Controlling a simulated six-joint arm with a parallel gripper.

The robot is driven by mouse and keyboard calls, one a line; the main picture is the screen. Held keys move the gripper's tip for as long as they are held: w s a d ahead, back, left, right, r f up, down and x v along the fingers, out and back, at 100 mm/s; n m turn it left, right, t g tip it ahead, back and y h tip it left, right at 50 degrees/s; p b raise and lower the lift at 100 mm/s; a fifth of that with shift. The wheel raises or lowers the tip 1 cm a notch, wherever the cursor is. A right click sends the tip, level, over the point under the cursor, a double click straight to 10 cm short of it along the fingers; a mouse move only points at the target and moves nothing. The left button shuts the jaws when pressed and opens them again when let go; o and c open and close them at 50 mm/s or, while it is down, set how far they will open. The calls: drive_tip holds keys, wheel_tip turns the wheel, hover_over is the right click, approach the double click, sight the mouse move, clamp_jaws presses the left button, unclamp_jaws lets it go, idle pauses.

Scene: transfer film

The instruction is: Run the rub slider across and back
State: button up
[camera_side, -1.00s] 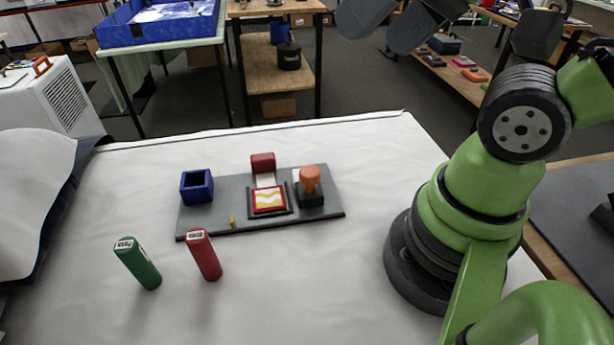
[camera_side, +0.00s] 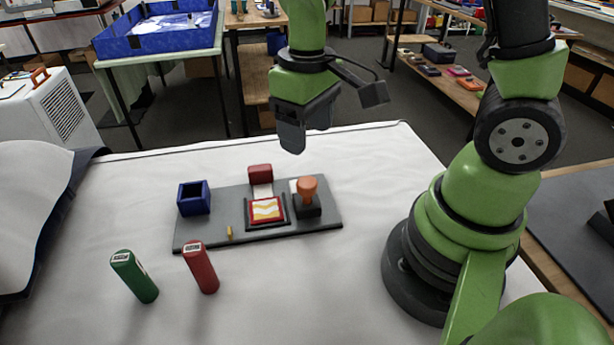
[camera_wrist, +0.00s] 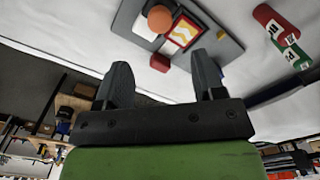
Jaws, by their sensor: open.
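The rub slider appears to be the orange knob (camera_side: 307,186) on a dark block, at the right end of a grey board (camera_side: 216,232). It also shows in the wrist view as an orange ball (camera_wrist: 159,18). Left of it is a red-framed panel (camera_side: 266,209) with a yellow and white wave pattern, with a white strip and a red block (camera_side: 260,173) behind it. My gripper (camera_side: 304,132) is open and empty, high above the board's back right side, clear of the knob. In the wrist view the board lies beyond my fingers (camera_wrist: 162,70).
A blue open box (camera_side: 194,198) stands on the board's left end, and a small yellow peg (camera_side: 229,231) near its front edge. A green tube (camera_side: 135,276) and a red tube (camera_side: 201,267) stand in front of the board. The white table front right is clear.

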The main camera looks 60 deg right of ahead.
sight(307, 182)
wheel_tip(307, 182, down, 10)
drive_tip(key=shift+r, duration=0.1)
idle(0.4)
